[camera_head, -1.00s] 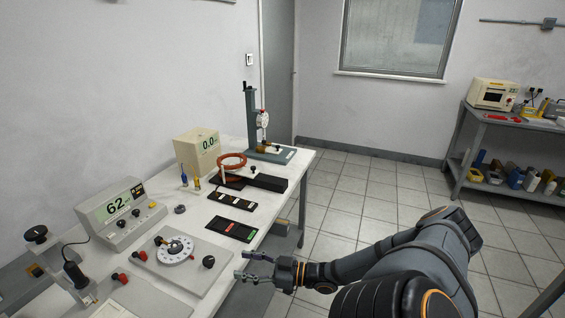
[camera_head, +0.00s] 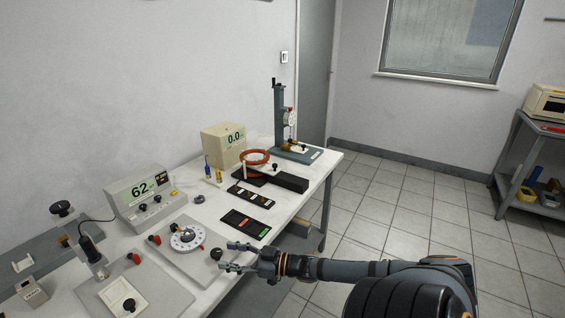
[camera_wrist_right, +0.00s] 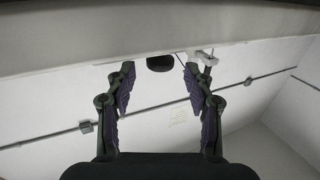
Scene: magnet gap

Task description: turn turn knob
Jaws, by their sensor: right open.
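A black knob (camera_head: 216,254) stands at the right corner of a light grey panel (camera_head: 172,256) on the bench. The panel also bears a white round dial (camera_head: 187,238) with a dark centre. My right gripper (camera_head: 224,256) is open, with its fingers pointing left at the black knob, close to it. In the right wrist view, a dark rounded thing, likely the same knob (camera_wrist_right: 160,63), shows between the open fingertips (camera_wrist_right: 159,70). I cannot tell whether the fingers touch it. My left gripper is not in view.
A second panel with a black knob (camera_head: 129,305) lies in front left. A black tray (camera_head: 246,224) lies beyond. The bench edge runs below my right gripper.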

